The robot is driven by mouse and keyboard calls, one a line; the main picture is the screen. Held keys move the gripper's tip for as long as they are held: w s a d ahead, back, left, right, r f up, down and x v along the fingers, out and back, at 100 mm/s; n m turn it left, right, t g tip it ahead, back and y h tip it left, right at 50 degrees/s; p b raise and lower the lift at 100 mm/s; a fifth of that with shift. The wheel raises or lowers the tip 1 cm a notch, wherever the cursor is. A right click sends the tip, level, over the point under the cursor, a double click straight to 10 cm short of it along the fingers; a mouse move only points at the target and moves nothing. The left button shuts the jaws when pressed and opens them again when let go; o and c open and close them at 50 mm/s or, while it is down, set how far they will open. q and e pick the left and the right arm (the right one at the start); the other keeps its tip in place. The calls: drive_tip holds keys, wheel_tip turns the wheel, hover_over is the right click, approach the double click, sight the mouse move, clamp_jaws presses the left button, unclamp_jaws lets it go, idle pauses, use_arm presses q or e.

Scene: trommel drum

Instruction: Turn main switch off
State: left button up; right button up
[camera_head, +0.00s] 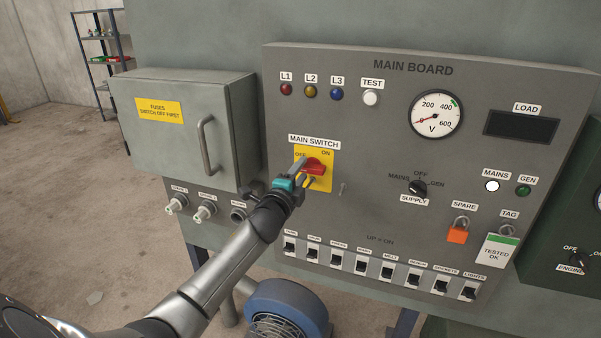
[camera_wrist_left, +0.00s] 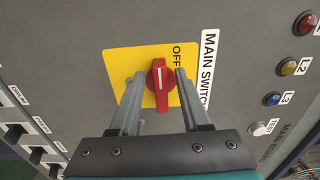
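The main switch is a red knob (camera_head: 315,165) on a yellow plate (camera_head: 326,182) on the main board. OFF is printed at the plate's upper left and ON at its upper right. My left gripper (camera_head: 305,169) is at the knob and partly covers the plate. In the left wrist view the red knob (camera_wrist_left: 160,86) lies between the two open fingers (camera_wrist_left: 158,76), with a small gap visible on each side. Its white line runs lengthwise along the handle, roughly sideways across the board. ON is hidden in the wrist view. My right gripper is not in view.
A fuse box (camera_head: 185,125) with a protruding handle (camera_head: 208,146) stands left of the board. A row of breakers (camera_head: 361,264) and a supply knob (camera_head: 418,188) are below and right. A blue motor (camera_head: 287,307) sits under the board.

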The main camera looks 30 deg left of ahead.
use_arm(q)
drive_tip(key=shift+s, duration=0.1)
drive_tip(key=v, duration=1.5)
drive_tip(key=shift+d, duration=0.15)
idle(0.4)
drive_tip(key=s+d+f+n+g+h+b, duration=0.1)
drive_tip(key=s+d+f+n+g, duration=0.2)
drive_tip(key=f, duration=1)
drive_tip(key=s+f+n+g+b, duration=0.25)
drive_tip(key=s+f, duration=0.25)
drive_tip(key=f, duration=0.8)
drive_tip(key=s+d+f+n+g+h+b, duration=0.1)
drive_tip(key=s+d+f+n+g, duration=0.2)
drive_tip(key=f, duration=1.1)
drive_tip(key=s+d+f+n+g+b, duration=0.1)
drive_tip(key=s+d+f+g, duration=0.1)
drive_tip(key=s+f, duration=0.5)
drive_tip(key=s+d+f+n+g+h+b, duration=0.1)
drive_tip(key=s+f, duration=0.5)
drive_tip(key=s, duration=0.6)
drive_tip(key=s+d+f+n+g+h+b, duration=0.1)
drive_tip(key=s+d+f+g, duration=0.4)
drive_tip(key=s, duration=0.5)
drive_tip(key=shift+s+d+f+n+b, duration=0.15)
drive_tip(key=shift+d+f+n, duration=0.25)
drive_tip(key=shift+f, duration=0.25)
drive_tip(key=shift+s+d+f+n+b, duration=0.15)
drive_tip(key=shift+d+f+n, duration=0.1)
drive_tip(key=shift+d+f, duration=0.35)
